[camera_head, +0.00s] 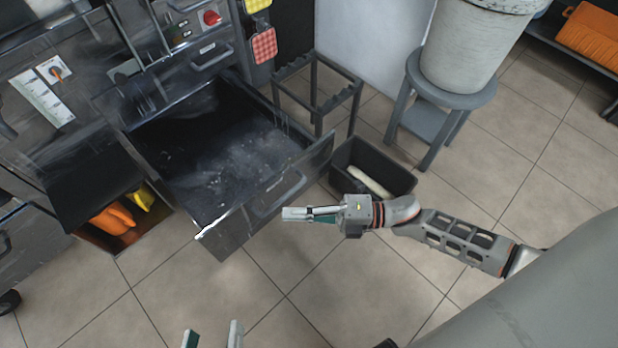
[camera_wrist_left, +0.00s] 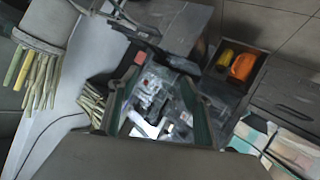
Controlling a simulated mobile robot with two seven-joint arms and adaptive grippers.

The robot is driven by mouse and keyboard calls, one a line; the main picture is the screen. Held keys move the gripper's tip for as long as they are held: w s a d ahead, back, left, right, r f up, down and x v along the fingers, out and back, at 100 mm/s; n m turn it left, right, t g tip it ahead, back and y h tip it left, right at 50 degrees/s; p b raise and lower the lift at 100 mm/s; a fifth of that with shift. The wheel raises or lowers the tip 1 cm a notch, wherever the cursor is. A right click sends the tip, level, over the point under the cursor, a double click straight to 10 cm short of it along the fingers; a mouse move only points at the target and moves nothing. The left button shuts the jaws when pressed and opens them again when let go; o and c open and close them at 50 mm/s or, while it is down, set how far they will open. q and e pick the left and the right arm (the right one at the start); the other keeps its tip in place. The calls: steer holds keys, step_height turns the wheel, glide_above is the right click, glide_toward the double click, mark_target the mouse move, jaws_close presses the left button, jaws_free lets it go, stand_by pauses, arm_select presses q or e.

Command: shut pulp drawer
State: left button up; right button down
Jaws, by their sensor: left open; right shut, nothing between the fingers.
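The pulp drawer (camera_head: 238,222) is pulled well out from the dark machine in the head view. Its inside is dark with pale dusty residue, and a bar handle (camera_head: 279,192) runs along its front. My right gripper (camera_head: 285,214) is shut and empty. It points left, just in front of the drawer front near the handle; I cannot tell whether it touches. My left gripper (camera_head: 213,338) shows only its fingertips at the bottom edge, open and apart from the drawer. In the left wrist view its open fingers (camera_wrist_left: 160,112) have nothing between them.
A black bin (camera_head: 345,158) with a pale piece inside stands right of the drawer, near a grey metal frame (camera_head: 318,90). A stool (camera_head: 438,105) holds a large bucket (camera_head: 470,45). An open compartment with orange gloves (camera_head: 112,219) is at left. Tiled floor in front is clear.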

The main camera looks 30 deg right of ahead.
mark_target(272, 208)
steer(key=w+a, duration=0.3)
steer(key=a, duration=0.1)
steer(key=shift+w+f+b, duration=0.1)
steer(key=shift+w+b, duration=0.3)
steer(key=shift+w+a, duration=0.3)
steer(key=shift+w, duration=0.45)
arm_select(q)
steer(key=shift+s+d+f+n, duration=0.1)
steer(key=shift+s+d+n, duration=0.2)
steer(key=shift+d+n, duration=0.5)
arm_select(e)
steer(key=shift+w, duration=0.1)
arm_select(q)
steer(key=shift+a, duration=0.1)
